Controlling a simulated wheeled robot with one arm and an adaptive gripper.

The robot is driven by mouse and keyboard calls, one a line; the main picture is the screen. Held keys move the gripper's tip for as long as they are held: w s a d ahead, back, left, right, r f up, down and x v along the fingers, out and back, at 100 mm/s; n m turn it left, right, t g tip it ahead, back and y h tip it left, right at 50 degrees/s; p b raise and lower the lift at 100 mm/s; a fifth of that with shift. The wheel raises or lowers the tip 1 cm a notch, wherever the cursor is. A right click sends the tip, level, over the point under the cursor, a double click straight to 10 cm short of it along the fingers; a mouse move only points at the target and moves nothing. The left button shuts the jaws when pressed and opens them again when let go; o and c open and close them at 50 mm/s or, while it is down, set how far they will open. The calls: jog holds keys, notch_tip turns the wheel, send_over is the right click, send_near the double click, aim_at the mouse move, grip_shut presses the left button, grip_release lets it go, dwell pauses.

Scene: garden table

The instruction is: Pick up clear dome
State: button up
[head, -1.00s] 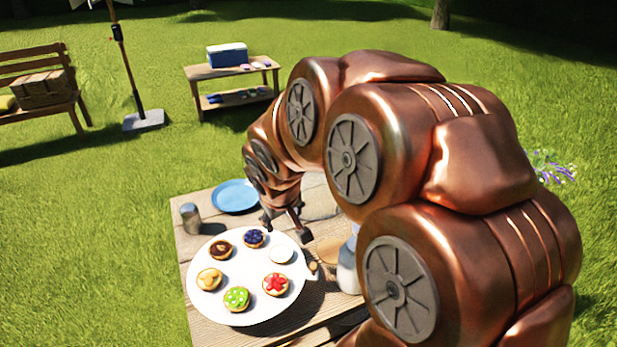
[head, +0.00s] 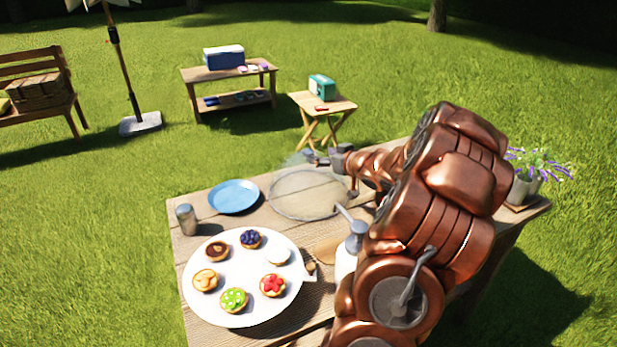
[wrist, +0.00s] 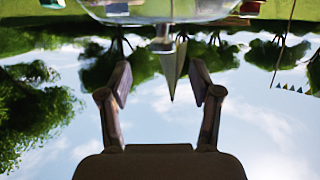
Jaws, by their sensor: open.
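The clear dome (head: 306,198) stands on the wooden table, right of the blue plate; its see-through upper part is faint and its round base outline shows best. My gripper (head: 331,173) is sideways at the dome's upper right in the head view, fingers apart, and overlaps the dome's outline. In the wrist view the picture is upside down. The clear dome (wrist: 160,10) fills the top middle, beyond the open fingers of my gripper (wrist: 160,78). I cannot tell whether a finger touches the dome.
A white platter (head: 225,312) with several tarts is at the front left. The blue plate (head: 233,196) and a grey shaker (head: 187,219) are behind it. A pump bottle (head: 346,262) stands close to my arm. A potted lavender (head: 527,185) is at the right end.

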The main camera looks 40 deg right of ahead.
aim_at(308, 151)
jog(key=shift+p+x, duration=0.6)
jog(key=shift+x, duration=2.65)
jog(key=shift+w+f, duration=0.2)
jog(key=shift+w, duration=0.4)
jog(key=shift+a, duration=0.1)
jog(key=shift+c, duration=0.2)
grip_shut()
